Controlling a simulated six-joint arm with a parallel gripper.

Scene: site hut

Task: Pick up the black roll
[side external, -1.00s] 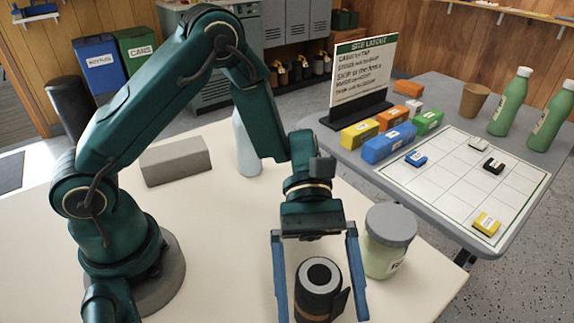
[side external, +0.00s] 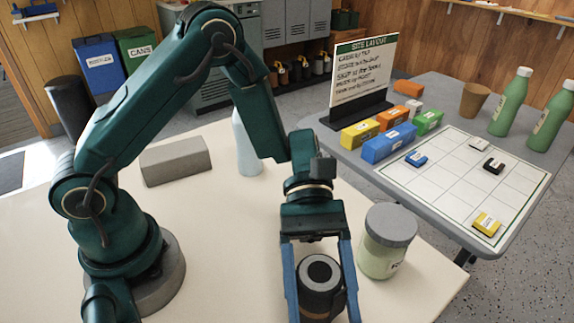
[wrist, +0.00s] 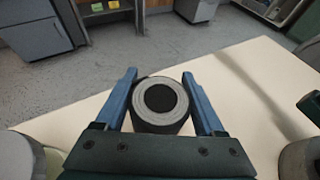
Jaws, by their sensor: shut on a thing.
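The black roll (side external: 321,287) stands upright on the cream table (side external: 225,245), near its front edge in the side view. Its top shows a pale ring around a dark centre, and a brownish band shows low on its side. My gripper (side external: 325,312) reaches down over it with a blue finger on each side, shut on the roll. In the wrist view the roll (wrist: 160,106) sits between the two blue fingers, its ringed end facing the camera. The lower fingertips are cut off by the bottom of the side view.
A lidded jar (side external: 386,241) stands close to the right of my gripper. A grey block (side external: 175,160) and a pale bottle (side external: 246,145) stand farther back. A grey side table (side external: 440,98) holds coloured blocks, a grid board (side external: 460,178) and a sign (side external: 362,75).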

